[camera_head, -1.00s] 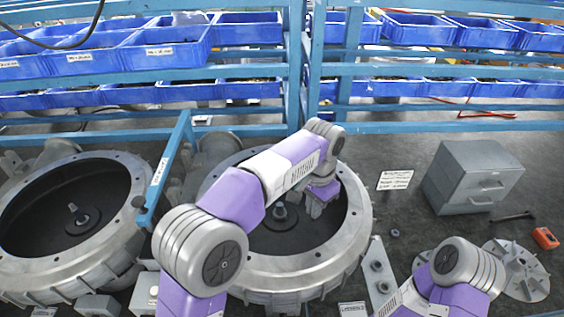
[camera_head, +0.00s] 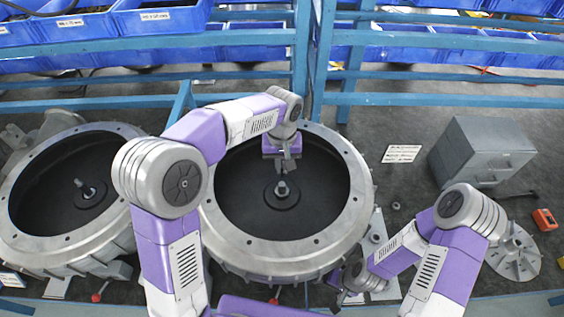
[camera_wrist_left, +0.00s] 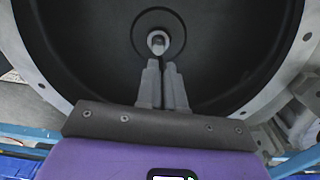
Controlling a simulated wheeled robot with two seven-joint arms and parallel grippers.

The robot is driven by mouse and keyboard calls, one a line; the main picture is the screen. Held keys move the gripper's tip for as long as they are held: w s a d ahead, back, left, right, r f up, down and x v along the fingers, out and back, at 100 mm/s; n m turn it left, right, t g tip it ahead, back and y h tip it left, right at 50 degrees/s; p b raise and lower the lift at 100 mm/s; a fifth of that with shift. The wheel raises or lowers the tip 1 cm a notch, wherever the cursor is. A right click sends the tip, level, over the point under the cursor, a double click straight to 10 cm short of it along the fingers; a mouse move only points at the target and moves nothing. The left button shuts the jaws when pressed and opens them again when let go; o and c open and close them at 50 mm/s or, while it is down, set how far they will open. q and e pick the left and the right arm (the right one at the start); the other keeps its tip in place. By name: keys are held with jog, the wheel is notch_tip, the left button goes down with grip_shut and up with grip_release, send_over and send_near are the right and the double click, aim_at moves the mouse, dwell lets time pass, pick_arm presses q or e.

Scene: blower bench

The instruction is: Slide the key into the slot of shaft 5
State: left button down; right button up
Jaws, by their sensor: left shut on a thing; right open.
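An upright metal shaft (camera_head: 282,188) stands on the hub in the middle of a round dark-floored housing (camera_head: 361,190). It also shows in the left wrist view (camera_wrist_left: 157,42). I cannot read a number on it. My left gripper (camera_head: 288,168) is inside the housing's outline, just behind and above the shaft in the head view. In the left wrist view its fingers (camera_wrist_left: 164,66) point at the shaft, close together. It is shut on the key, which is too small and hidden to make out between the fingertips. My right gripper (camera_head: 340,296) is low in front of the housing, open.
A second housing (camera_head: 100,133) with its own shaft (camera_head: 84,186) stands at the left. A grey drawer cabinet (camera_head: 480,152), a finned disc (camera_head: 516,252) and an orange-red item (camera_head: 545,219) lie to the right. Blue racks (camera_head: 200,79) run behind.

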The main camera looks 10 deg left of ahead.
pick_arm(q)
jog(key=shift+f+b, duration=1.8)
jog(key=shift+f, duration=0.7)
jog(key=shift+f+b, duration=1)
jog(key=shift+f, duration=0.45)
jog(key=c, duration=1.2)
grip_release()
notch_tip(320, 180, up, 8)
jog(key=shift+f, duration=0.15)
jog(key=shift+f, duration=0.1)
